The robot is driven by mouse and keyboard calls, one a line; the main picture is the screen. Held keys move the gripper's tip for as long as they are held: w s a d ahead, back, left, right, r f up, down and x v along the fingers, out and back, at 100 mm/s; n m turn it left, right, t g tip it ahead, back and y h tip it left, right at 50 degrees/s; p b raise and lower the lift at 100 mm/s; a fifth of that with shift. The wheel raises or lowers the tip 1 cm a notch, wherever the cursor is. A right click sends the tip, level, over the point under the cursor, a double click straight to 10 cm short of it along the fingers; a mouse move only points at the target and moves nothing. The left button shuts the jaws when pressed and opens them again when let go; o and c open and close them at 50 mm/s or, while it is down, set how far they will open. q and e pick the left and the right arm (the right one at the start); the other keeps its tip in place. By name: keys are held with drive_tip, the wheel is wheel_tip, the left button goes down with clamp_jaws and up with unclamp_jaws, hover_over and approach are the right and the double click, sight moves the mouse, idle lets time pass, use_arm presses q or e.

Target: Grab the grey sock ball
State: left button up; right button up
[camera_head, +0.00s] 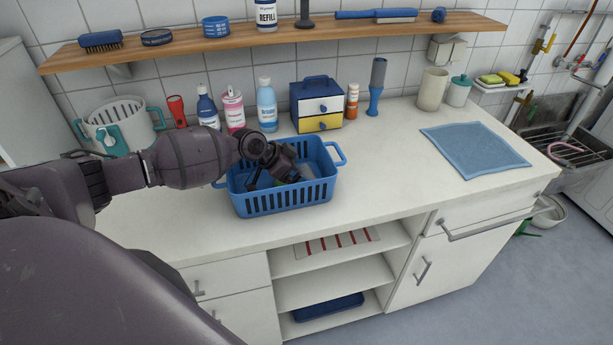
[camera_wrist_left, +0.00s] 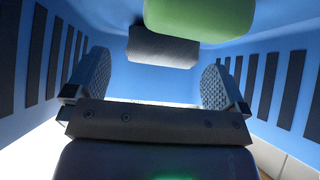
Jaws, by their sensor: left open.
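A blue slotted basket (camera_head: 283,204) stands on the white counter. My left gripper (camera_head: 272,181) reaches down into it from the left. In the left wrist view the gripper (camera_wrist_left: 155,80) is open, its two pads apart with nothing between them. A dark grey rolled piece (camera_wrist_left: 163,47), which looks like the grey sock ball, lies beyond the pads near the top middle. A green rounded thing (camera_wrist_left: 200,18) partly covers it from above. In the head view the gripper and basket wall hide most of the contents, and I cannot make out the grey sock ball clearly. My right gripper is not in view.
Behind the basket stand a blue bottle (camera_head: 267,106), a pink bottle (camera_head: 233,110) and a small drawer box (camera_head: 317,106). A white tub (camera_head: 118,123) stands at the left. A blue cloth (camera_head: 474,149) lies at the right. The counter between basket and cloth is clear.

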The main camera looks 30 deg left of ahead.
sight(304, 171)
use_arm(q)
drive_tip(key=shift+x, duration=1.85)
drive_tip(key=shift+w+r, duration=0.1)
drive_tip(key=shift+w, duration=0.1)
drive_tip(key=shift+c, duration=0.2)
drive_tip(key=c, duration=0.8)
drive_tip(key=shift+c, duration=0.3)
drive_tip(key=shift+r, duration=0.15)
